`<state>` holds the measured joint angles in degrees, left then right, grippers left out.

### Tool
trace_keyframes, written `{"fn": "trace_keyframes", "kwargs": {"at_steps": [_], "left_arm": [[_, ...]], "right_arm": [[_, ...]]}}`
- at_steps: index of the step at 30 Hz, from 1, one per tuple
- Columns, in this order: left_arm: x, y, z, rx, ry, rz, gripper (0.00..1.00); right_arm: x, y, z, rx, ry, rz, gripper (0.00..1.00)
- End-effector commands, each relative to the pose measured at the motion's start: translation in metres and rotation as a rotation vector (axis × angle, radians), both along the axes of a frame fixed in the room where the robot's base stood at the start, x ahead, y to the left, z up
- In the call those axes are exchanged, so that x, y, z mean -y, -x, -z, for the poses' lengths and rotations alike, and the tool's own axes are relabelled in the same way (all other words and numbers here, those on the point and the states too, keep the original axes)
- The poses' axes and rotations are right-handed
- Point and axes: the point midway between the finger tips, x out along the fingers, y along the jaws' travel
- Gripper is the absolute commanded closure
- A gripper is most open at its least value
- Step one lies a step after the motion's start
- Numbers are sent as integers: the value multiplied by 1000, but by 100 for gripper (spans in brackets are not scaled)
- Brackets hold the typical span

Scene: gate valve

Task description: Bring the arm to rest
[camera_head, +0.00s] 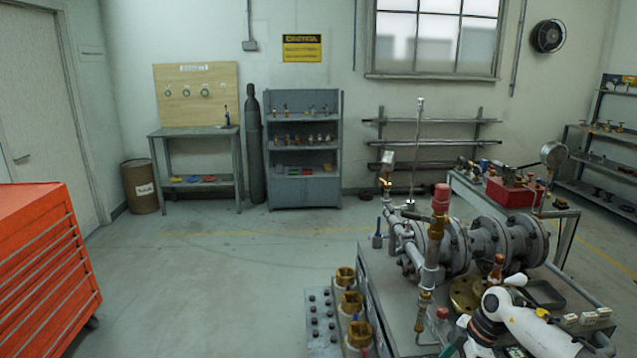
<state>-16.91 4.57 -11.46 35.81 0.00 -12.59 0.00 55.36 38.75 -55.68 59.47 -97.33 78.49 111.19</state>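The gate valve assembly (510,240), a grey flanged pipe body with gauges and brass fittings, sits on a grey metal bench (385,270) at the right. A vertical pipe with a red cap (440,197) stands at its front left. My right arm, white with dark joints, comes in at the bottom right and bends in front of the bench, over its near right part. Its gripper cannot be made out in the frame. My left arm and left gripper are not in view. The arm hides part of the bench top and the fittings behind it.
A red tool cabinet (45,265) stands at the left. Brass valves (350,303) sit low at the bench's left side. A second bench with a red box (510,193) is behind the assembly. Shelves line the back wall. The floor in the middle is clear.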

Motion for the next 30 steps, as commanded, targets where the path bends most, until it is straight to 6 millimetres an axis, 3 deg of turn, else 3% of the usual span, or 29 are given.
{"fn": "trace_keyframes", "kwargs": {"at_steps": [5,9,11,14,17,21,23,27,30], "left_arm": [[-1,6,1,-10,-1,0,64],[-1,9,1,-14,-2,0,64],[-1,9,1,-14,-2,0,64],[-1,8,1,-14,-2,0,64],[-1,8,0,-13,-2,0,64],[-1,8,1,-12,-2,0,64],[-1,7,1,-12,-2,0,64],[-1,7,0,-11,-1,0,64],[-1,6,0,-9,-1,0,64]], "right_arm": [[-62,8,46,94,-283,-45,35],[-114,18,99,272,-577,70,35],[-123,26,131,367,-656,204,35],[-111,54,197,480,-646,482,35],[-90,94,256,499,-538,689,35],[-66,170,328,433,-347,893,35],[-59,207,354,385,-264,957,35],[-48,302,405,240,-77,1068,35],[-46,372,430,119,41,1119,35]]}}
